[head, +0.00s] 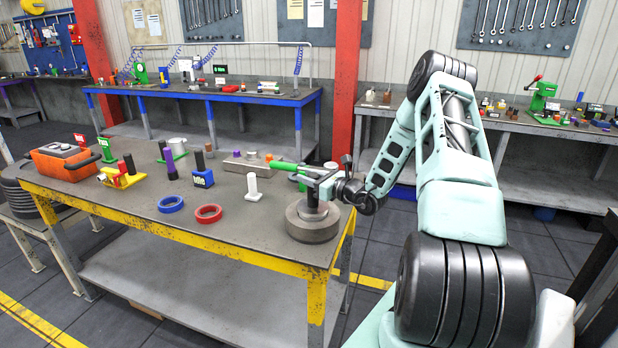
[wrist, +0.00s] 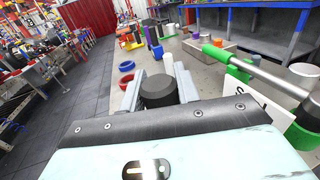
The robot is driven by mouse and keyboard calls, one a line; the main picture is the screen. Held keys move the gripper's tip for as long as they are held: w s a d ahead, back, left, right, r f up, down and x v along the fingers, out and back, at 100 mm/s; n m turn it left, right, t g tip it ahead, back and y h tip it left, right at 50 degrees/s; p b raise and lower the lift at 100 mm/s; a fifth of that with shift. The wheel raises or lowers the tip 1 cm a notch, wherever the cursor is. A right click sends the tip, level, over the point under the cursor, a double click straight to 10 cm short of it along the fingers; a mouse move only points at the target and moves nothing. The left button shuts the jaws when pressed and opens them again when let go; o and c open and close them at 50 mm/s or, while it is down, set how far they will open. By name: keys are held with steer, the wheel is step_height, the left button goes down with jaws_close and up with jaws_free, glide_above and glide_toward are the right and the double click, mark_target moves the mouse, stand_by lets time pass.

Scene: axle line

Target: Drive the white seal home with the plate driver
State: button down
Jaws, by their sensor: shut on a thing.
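My gripper (head: 322,190) is shut on an upright tool with a dark round top (wrist: 158,92), which I take for the plate driver. In the head view the tool's grey stem (head: 313,203) stands over a wide grey round part (head: 313,229) near the table's right end. I cannot tell whether the tool touches that part or how its lower end sits. I cannot make out the white seal; the tool and gripper may hide it. A white upright post on a small base (head: 253,187) stands to the left, also in the wrist view (wrist: 167,63).
A blue ring (head: 171,204) and a red ring (head: 208,214) lie on the table (head: 110,197). A green-handled tool (head: 286,166) is close behind my gripper. Black-handled blocks, a metal block (head: 243,164) and an orange toolbox (head: 65,162) stand further left.

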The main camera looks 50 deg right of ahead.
steer(key=shift+f+b, duration=0.3)
steer(key=shift+f, duration=0.25)
stand_by(0.5)
steer(key=shift+r, duration=0.15)
steer(key=shift+r+p, duration=1.75)
steer(key=shift+r, duration=0.75)
